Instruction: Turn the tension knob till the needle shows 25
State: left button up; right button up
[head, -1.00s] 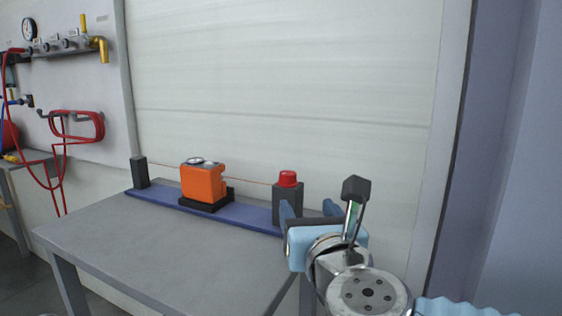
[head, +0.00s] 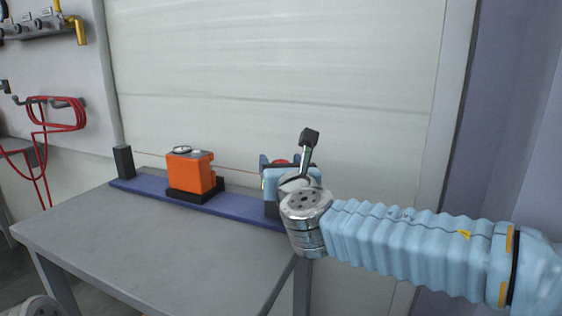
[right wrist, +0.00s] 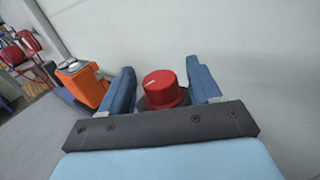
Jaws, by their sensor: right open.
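The red tension knob (right wrist: 163,89) sits on a dark block at the right end of the blue rail (head: 235,209). In the head view only a bit of the knob (head: 281,162) shows behind my right gripper (head: 279,160). In the right wrist view the right gripper (right wrist: 160,85) is open, with one blue finger on each side of the knob and a gap at both sides. The orange tension gauge (head: 190,172) stands on the rail with a round dial (head: 182,150) on top. The dial is too small and oblique to read the needle.
A thin red wire runs along the rail from the dark post (head: 123,161) at its left end, past the gauge. The grey table (head: 150,245) is bare in front of the rail. A pale wall panel (head: 270,80) stands close behind it.

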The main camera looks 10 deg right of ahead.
jog(key=shift+w, duration=0.3)
jog(key=c, duration=0.9)
jog(key=m+h, duration=0.2)
jog(key=h, duration=0.1)
jog(key=shift+a+p, duration=0.1)
jog(key=shift+p, duration=0.2)
jog(key=shift+c, duration=0.2)
jog(key=shift+m+g+h+p, duration=0.3)
jog(key=shift+m+g+h, duration=0.4)
jog(key=shift+m+h, duration=0.95)
jog(key=shift+n+h, duration=0.35)
jog(key=o, duration=0.9)
jog(key=shift+o, duration=0.2)
jog(key=shift+s, duration=0.1)
